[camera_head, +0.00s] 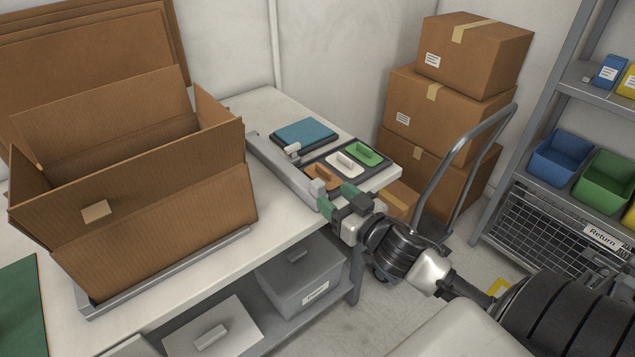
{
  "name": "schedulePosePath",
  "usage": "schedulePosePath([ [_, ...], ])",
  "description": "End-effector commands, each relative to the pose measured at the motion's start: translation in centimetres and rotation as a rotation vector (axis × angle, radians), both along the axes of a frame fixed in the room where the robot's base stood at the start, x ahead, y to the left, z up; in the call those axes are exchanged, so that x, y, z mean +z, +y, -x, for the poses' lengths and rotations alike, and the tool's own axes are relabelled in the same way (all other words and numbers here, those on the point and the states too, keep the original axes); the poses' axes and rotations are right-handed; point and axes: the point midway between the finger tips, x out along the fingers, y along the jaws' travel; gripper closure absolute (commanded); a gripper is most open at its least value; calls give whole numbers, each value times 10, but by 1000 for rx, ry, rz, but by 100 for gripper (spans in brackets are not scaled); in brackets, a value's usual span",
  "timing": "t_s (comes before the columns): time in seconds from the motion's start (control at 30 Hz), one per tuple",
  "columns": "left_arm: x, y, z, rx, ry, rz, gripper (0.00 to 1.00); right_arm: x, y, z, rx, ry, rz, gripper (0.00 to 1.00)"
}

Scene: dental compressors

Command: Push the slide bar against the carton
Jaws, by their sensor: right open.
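The open cardboard carton (165,215) stands upright on the left of the table, its flaps up, in a low grey metal frame (180,272). The slide bar (283,168) is a long grey bar to the right of the carton. A strip of bare tabletop shows between its near part and the carton; its far end passes close behind the carton's edge in the picture. My left gripper is out of view.
Grey bins (302,275) sit below the table (225,262). A hand truck (462,150) with stacked boxes stands at the back right.

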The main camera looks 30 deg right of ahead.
Motion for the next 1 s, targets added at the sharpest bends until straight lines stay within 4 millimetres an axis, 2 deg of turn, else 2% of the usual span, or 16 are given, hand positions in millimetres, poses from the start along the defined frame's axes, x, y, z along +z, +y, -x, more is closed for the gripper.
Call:
schedulePosePath([
  [0.1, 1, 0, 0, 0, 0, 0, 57, 2, 2, -23, 0, -3, 2, 45],
  [0.3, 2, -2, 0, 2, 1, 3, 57, 1, 4, -51, -1, -1, 1, 45],
  [0.5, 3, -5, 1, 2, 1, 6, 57, 0, 5, -63, -1, 0, 2, 45],
  [0.77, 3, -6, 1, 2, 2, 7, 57, 0, 5, -64, 0, 1, 1, 45],
  [0.87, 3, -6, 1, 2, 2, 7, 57, 0, 5, -64, 0, 1, 1, 57],
  [1.0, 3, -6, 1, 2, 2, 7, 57, 0, 5, -64, 0, 1, 1, 78],
])
